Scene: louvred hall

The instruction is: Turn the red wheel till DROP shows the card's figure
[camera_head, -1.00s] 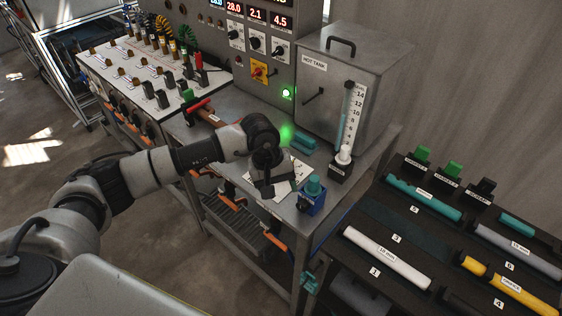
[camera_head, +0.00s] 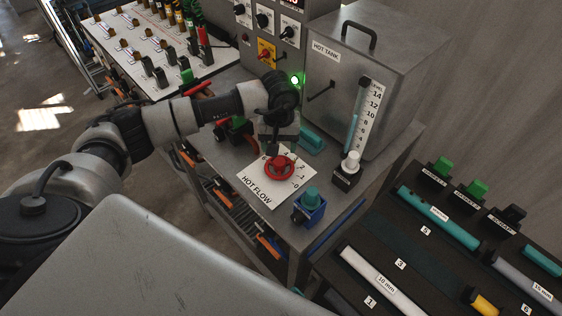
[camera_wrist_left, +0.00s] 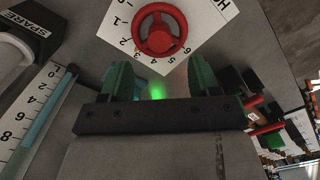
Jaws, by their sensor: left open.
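The red wheel (camera_head: 279,167) sits on a white dial plate (camera_head: 258,190) marked HOT FLOW, on the grey metal bench. My left gripper (camera_head: 283,151) is just behind and above the wheel, pointing down. In the left wrist view the wheel (camera_wrist_left: 161,30) lies beyond the fingertips, and the green fingers of my left gripper (camera_wrist_left: 160,66) are spread with nothing between them. Whether a finger touches the rim I cannot tell. No DROP readout or card figure is legible; the panel displays (camera_head: 292,4) are almost wholly cut off by the top edge.
A blue valve block with a teal knob (camera_head: 310,203) stands close right of the plate. Behind are a teal piece (camera_head: 312,140), the HOT TANK (camera_head: 375,70) and its level gauge (camera_head: 360,115). A dark rack (camera_head: 400,235) of tubes stands at the right.

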